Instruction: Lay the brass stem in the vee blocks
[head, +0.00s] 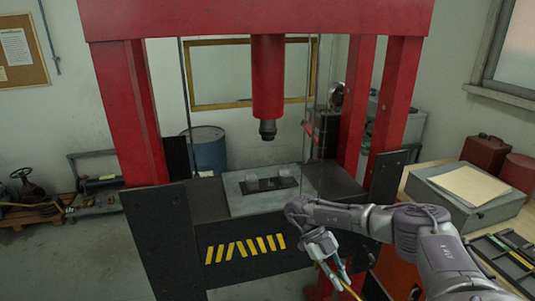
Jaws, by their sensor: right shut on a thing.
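My right gripper (338,277) hangs low in front of the red press, at the bottom of the head view, below and to the right of the vee blocks. It is shut on the brass stem (349,290), a thin yellow rod that slants down to the right and runs toward the bottom edge. Much of the stem is hidden or out of view. My left gripper is not in view.
The press ram (268,90) hangs above the vee blocks. Red posts (130,110) and a dark front panel with yellow stripes (245,249) frame the bed (236,203). A workbench at the right holds a grey case (455,200) and a tool tray (505,255).

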